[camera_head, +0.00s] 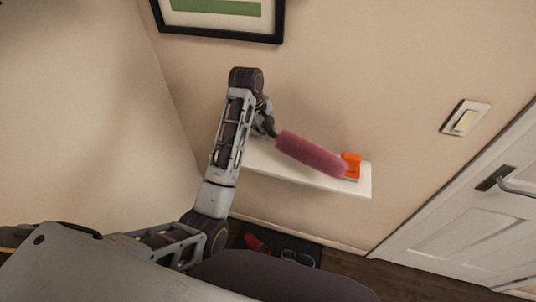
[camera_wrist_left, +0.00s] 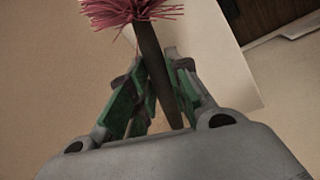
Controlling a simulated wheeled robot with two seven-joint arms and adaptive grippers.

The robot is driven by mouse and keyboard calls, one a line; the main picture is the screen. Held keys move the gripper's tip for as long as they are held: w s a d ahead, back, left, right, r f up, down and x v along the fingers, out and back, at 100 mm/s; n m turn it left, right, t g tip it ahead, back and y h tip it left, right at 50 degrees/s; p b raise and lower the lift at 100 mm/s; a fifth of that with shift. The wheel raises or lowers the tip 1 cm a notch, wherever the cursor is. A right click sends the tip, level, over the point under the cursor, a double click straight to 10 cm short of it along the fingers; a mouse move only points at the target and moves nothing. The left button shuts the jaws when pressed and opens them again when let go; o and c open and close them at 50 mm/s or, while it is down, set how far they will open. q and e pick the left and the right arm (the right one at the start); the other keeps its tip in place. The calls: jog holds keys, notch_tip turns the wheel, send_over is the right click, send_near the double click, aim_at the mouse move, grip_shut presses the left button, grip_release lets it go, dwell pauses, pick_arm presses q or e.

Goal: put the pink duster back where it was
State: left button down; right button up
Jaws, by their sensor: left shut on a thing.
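The pink duster (camera_head: 311,153) has a long fluffy head and a dark handle. My left gripper (camera_head: 268,128) is shut on the handle, with the head pointing right and slightly down across a white wall shelf (camera_head: 284,174). In the left wrist view, the dark handle (camera_wrist_left: 152,62) runs between the green-padded fingers of my left gripper (camera_wrist_left: 154,97), and pink bristles show at the top. Whether the duster touches the shelf cannot be told. My right gripper is not in view.
An orange object (camera_head: 352,165) stands at the shelf's right end, close to the duster's tip. A framed picture (camera_head: 222,34) hangs above. A light switch (camera_head: 465,118) and a white door (camera_head: 470,225) are at right. Shoes (camera_head: 298,258) lie on a dark mat below.

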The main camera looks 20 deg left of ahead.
pick_arm(q)
jog(key=p, duration=0.1)
send_over(267, 153)
jog(key=shift+s+a+f, duration=0.1)
jog(key=shift+s+f, duration=0.1)
jog(key=shift+f, duration=1.4)
jog(key=shift+s+a+f, duration=0.1)
jog(key=shift+s+f, duration=0.1)
jog(key=shift+f, duration=1.4)
jog(key=shift+f+p, duration=0.3)
jog(key=shift+f, duration=1.55)
jog(key=shift+f, duration=0.1)
jog(key=c, duration=1.3)
grip_release()
jog(key=shift+b+v, duration=0.65)
jog(key=shift+v, duration=5.5)
